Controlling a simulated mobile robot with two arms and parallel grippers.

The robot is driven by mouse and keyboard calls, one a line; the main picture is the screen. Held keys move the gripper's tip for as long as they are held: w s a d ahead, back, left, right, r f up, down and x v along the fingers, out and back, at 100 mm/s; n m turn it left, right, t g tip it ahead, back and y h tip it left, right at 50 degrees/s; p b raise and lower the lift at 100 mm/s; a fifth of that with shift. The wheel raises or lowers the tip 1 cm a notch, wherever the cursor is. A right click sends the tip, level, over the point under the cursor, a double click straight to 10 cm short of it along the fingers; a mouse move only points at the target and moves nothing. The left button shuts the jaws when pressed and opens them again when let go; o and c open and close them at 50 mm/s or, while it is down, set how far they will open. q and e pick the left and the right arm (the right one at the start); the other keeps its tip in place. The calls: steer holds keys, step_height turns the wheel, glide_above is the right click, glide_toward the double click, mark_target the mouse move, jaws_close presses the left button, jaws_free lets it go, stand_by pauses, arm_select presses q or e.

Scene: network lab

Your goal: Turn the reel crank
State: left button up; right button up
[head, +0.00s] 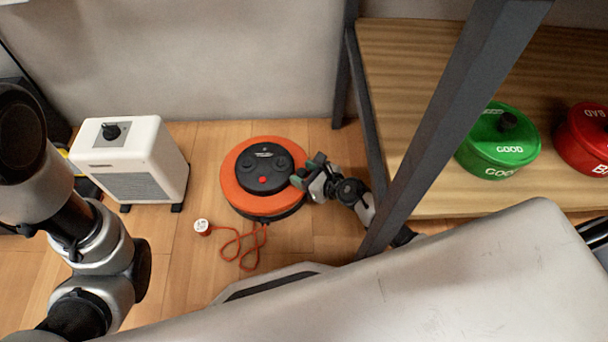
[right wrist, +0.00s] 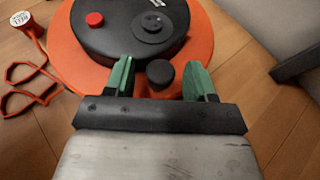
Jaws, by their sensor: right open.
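The reel (head: 238,188) is an orange disc with a black hub and a red button, lying on the wooden floor. It also fills the upper part of the right wrist view (right wrist: 75,62). A short black crank knob (right wrist: 160,73) stands near its rim. My right gripper (head: 307,171) is at the reel's right side. In the right wrist view its green fingertips (right wrist: 158,78) are open, one on each side of the knob, with a gap to each. The knob is hard to make out in the head view. My left arm shows at the left, but its gripper does not.
An orange cord (head: 240,246) with a white-faced plug (head: 202,226) lies in front of the reel. A white heater (head: 130,160) stands to the left. A dark-framed wooden shelf (head: 410,75) with a green pot (head: 498,145) and a red pot (head: 580,140) is to the right, its leg close to my right arm.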

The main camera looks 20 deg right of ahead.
steer(key=shift+w, duration=0.15)
steer(key=shift+c, duration=0.5)
jaws_close()
